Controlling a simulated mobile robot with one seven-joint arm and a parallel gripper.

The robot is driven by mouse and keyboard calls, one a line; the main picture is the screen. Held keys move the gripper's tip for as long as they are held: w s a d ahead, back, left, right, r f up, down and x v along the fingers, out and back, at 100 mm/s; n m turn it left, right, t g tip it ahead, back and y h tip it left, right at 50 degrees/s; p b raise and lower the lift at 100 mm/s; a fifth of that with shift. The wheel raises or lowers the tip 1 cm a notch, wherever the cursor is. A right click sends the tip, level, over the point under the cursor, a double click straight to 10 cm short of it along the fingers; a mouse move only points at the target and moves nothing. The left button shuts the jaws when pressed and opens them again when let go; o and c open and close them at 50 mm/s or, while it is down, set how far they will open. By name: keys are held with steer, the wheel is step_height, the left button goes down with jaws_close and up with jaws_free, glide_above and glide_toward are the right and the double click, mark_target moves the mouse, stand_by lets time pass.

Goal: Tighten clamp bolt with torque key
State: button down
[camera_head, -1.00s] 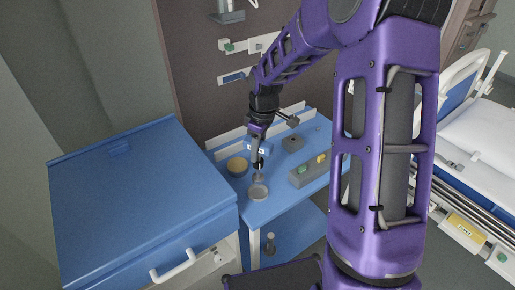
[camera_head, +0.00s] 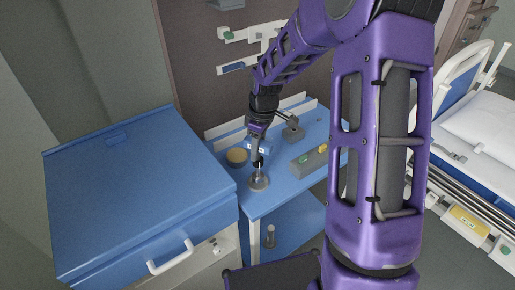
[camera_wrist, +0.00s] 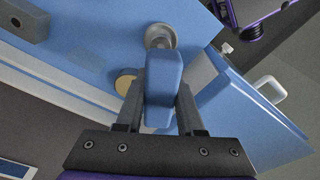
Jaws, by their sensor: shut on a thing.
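My gripper (camera_head: 257,158) is over the front left of the blue side table, pointing down. In the wrist view its two fingers (camera_wrist: 158,108) are shut on a blue block-shaped handle, which I take to be the torque key (camera_wrist: 164,78). The key's far end points at a round grey fitting with a central stub (camera_wrist: 160,36), likely the clamp bolt on its base. This fitting also shows in the head view (camera_head: 259,183), directly below my gripper. The key's tip is hidden behind its handle, so I cannot tell whether it touches the bolt.
A tan round disc (camera_head: 237,156) lies left of my gripper. A grey block with green and yellow pieces (camera_head: 308,161) and a small dark block (camera_head: 293,133) stand to the right. A blue-topped cabinet (camera_head: 135,195) is close on the left; a bed (camera_head: 485,140) stands far right.

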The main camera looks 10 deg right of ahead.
steer(key=shift+f+b, duration=0.4)
steer(key=shift+f, duration=0.2)
steer(key=shift+f+b, duration=0.4)
steer(key=shift+f, duration=0.2)
steer(key=shift+c, duration=2.2)
jaws_free()
steer(key=shift+r, duration=0.15)
step_height(320, 180, up, 21)
steer(key=s+d+p, duration=0.1)
steer(key=p, duration=0.4)
steer(key=shift+d+r, duration=0.15)
steer(key=shift+r, duration=0.05)
